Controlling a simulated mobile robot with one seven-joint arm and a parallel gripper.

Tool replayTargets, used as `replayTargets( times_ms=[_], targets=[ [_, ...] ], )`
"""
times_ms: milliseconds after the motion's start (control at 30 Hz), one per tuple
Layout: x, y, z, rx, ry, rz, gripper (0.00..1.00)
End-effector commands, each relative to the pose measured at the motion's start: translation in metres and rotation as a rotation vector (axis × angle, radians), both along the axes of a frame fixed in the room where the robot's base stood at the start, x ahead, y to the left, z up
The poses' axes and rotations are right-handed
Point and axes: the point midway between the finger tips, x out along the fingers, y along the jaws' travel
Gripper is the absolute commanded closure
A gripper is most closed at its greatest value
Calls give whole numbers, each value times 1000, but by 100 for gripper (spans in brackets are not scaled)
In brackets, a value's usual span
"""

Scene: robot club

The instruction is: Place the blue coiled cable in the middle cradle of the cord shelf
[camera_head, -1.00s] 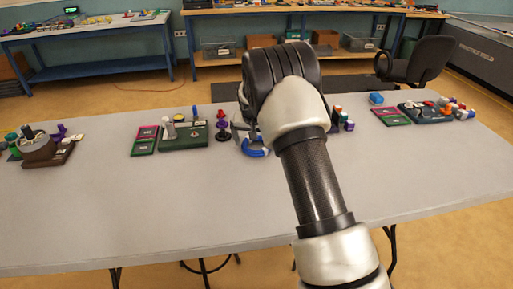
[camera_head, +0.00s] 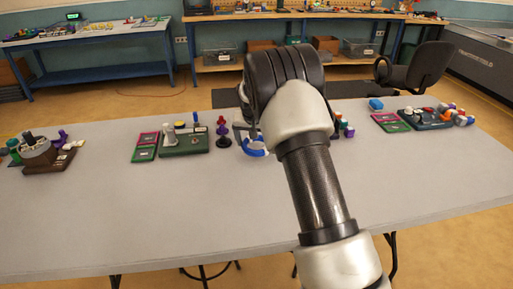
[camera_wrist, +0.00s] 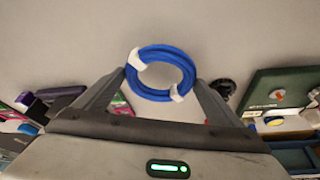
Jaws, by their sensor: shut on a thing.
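The blue coiled cable (camera_head: 256,150) is a ring with white ties. In the wrist view the cable (camera_wrist: 160,73) sits between the two fingertips of my gripper (camera_wrist: 163,80), which is shut on its sides. In the head view my gripper (camera_head: 250,140) is partly hidden by my arm, and the cable shows below it, over the grey table. I cannot tell how high it is held. I cannot make out the cord shelf in either view; my arm covers part of the table behind the gripper.
Left of the gripper stand a purple and red piece (camera_head: 223,133), a green board (camera_head: 185,141) and a pink-green tray (camera_head: 145,147). A brown board with a round holder (camera_head: 45,155) is far left. Another tray (camera_head: 390,122) and dark board (camera_head: 428,118) lie right. The table's front is clear.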

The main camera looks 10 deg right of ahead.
Motion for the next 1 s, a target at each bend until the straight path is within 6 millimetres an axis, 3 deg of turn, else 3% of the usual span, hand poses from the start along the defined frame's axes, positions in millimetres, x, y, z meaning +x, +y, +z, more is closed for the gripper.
replayTargets(
  times_ms=[100, 300, 467, 567, 700, 1000],
  targets=[
    [1, 0, 30, 1, -4, 0, 41],
    [-1, 0, 61, 1, -2, 1, 41],
    [-22, -2, 81, 3, 0, 30, 41],
    [-53, -4, 94, 3, 2, 72, 41],
    [-111, -6, 108, 5, 2, 149, 41],
    [-205, -5, 112, 3, 0, 261, 41]
  ],
)
